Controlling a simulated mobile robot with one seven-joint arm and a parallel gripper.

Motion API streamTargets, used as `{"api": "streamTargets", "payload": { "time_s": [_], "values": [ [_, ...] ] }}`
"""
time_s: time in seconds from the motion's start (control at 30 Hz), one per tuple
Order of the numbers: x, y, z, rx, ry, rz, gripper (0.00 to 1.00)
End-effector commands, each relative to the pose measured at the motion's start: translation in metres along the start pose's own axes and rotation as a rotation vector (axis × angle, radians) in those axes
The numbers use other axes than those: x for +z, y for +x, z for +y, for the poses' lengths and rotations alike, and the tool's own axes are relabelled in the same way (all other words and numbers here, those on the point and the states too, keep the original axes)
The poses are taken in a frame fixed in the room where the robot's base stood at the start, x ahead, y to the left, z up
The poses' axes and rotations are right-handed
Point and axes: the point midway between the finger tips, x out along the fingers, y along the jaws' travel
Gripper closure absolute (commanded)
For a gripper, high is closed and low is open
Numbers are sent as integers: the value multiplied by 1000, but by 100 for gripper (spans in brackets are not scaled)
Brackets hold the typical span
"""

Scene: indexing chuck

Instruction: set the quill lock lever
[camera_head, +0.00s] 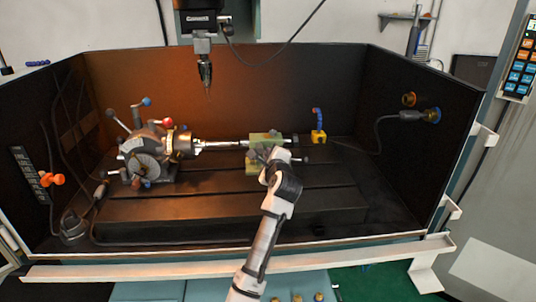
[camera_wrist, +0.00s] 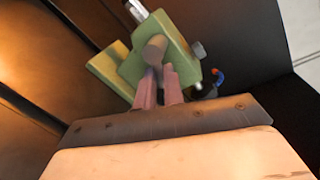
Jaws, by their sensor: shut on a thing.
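The green tailstock (camera_head: 254,168) stands on the slotted table, right of centre, with the quill lock lever on it. In the wrist view the tailstock's green body (camera_wrist: 180,62) fills the upper middle. A grey-brown rounded lever end (camera_wrist: 154,47), which looks like the quill lock lever, stands out from it. My gripper (camera_head: 268,157) is at the front of the tailstock and hides part of it. In the wrist view its pinkish fingers (camera_wrist: 158,84) are close together on the lever's lower part. The exact contact is partly hidden.
The indexing chuck (camera_head: 150,155) with its coloured knobs stands to the left. A spindle (camera_head: 205,72) hangs above. A yellow block with a blue hose (camera_head: 319,135) is behind right. Dark walls enclose the table (camera_head: 220,208); its front slots are clear.

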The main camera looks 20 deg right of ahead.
Motion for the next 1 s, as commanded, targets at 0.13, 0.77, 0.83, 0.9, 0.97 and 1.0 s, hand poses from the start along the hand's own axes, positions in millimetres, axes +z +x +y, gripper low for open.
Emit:
{"api": "streamTargets", "payload": {
  "time_s": [0.13, 0.77, 0.83, 0.9, 0.97, 1.0],
  "values": [
    [0, -1, -2, 0, -56, 12, 100],
    [0, -1, -3, 0, -99, 20, 100],
    [0, -1, -3, 0, -99, 20, 82],
    [0, -1, -3, 0, -99, 20, 73],
    [0, -1, -3, 0, -98, 20, 70],
    [0, -1, -3, 0, -98, 20, 70]
  ]
}}
